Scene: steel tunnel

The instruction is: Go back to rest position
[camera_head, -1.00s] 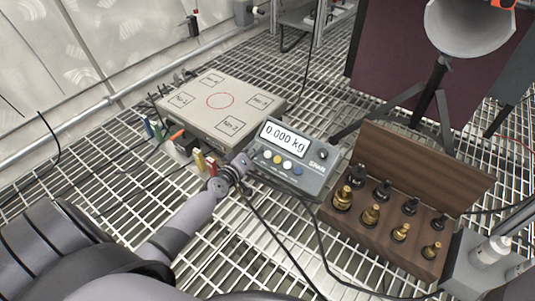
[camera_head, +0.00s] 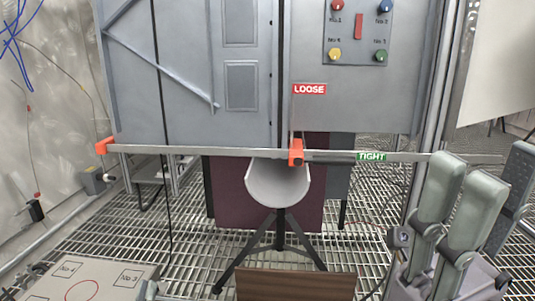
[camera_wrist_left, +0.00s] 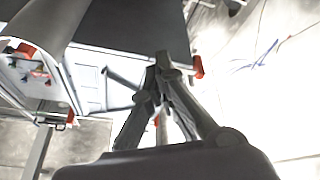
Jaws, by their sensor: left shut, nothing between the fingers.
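My left gripper (camera_wrist_left: 163,62) shows in the left wrist view, blurred, with its slim grey fingers together at the tips. It is shut and empty, with nothing touching it. A grey cabinet face with red parts lies behind it in that view.
A long bar with orange ends (camera_head: 225,150) crosses a grey cabinet (camera_head: 255,70). Below stand a metal trough (camera_head: 278,185) on a tripod and a wooden lid (camera_head: 295,285). The scale plate (camera_head: 110,290) is lower left.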

